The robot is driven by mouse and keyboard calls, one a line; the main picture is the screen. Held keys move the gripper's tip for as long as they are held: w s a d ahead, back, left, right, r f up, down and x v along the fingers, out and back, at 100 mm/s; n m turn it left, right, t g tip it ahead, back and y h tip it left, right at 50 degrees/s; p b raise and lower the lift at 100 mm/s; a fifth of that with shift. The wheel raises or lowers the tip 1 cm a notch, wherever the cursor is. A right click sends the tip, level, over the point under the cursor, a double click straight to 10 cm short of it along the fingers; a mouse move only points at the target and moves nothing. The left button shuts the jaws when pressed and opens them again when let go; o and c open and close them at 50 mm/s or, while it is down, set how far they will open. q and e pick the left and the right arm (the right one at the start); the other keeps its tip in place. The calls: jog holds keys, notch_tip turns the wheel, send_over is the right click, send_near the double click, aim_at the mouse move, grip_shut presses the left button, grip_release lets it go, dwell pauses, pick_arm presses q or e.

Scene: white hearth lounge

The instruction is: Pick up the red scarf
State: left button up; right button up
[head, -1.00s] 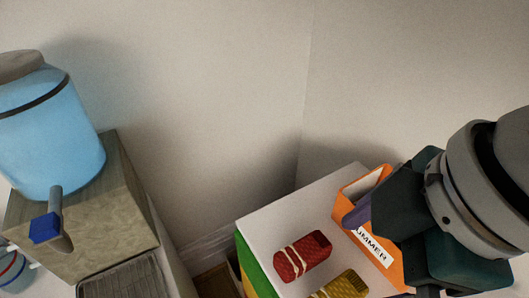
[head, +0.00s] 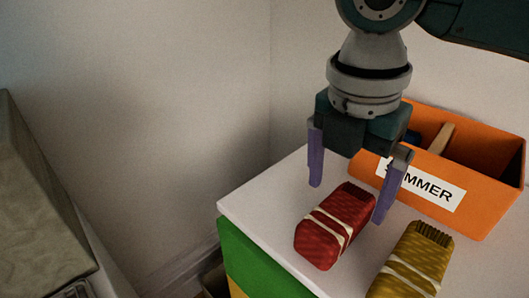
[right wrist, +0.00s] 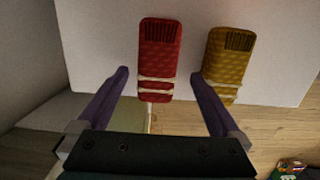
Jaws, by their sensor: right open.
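The red scarf (head: 336,226) is a folded bundle with two pale bands, lying on the white top (head: 262,202) of a cabinet. It also shows in the right wrist view (right wrist: 159,50), lying ahead of the fingertips and between their lines. My right gripper (head: 348,203) is open and empty, with purple fingers pointing down above the scarf, one finger to each side of it in the head view. In the right wrist view the gripper (right wrist: 160,72) shows both fingers spread wide. My left gripper is not in view.
A yellow scarf (head: 413,262) with pale bands lies to the right of the red one, close to the right finger. An orange box (head: 476,155) labelled "MMER" in its visible letters stands behind, partly hidden by my gripper. A wall rises behind the cabinet.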

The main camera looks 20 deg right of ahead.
aim_at(339, 210)
jog(key=f, duration=0.4)
jog(key=f+b, duration=0.1)
jog(key=f, duration=0.1)
jog(key=shift+w+d+f, duration=0.2)
jog(key=shift+w+d, duration=0.05)
jog(key=c, duration=1.3)
jog(key=shift+r, duration=0.1)
jog(key=shift+c, duration=0.2)
